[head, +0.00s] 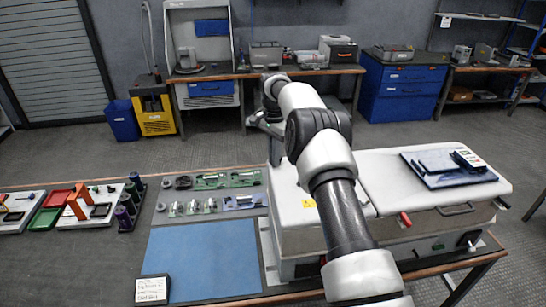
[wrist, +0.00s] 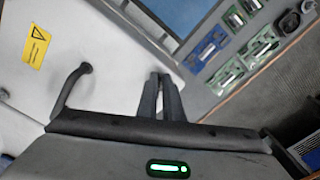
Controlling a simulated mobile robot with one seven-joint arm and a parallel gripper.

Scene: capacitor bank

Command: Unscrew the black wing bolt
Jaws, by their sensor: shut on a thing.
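My gripper (wrist: 161,76) shows in the wrist view with its two dark fingers close together, pointing at the edge of the white cabinet top (wrist: 110,50). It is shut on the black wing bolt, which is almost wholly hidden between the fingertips. In the head view my gripper (head: 276,152) reaches down at the far left corner of the white cabinet (head: 290,205). The arm covers part of the cabinet there. I cannot tell how far the bolt is screwed in.
A black handle (wrist: 72,85) rises from the cabinet beside a yellow warning label (wrist: 36,46). A blue mat (head: 200,262) and green circuit boards (head: 228,180) lie left of the cabinet. A blue tray (head: 448,168) lies on the cabinet's right lid.

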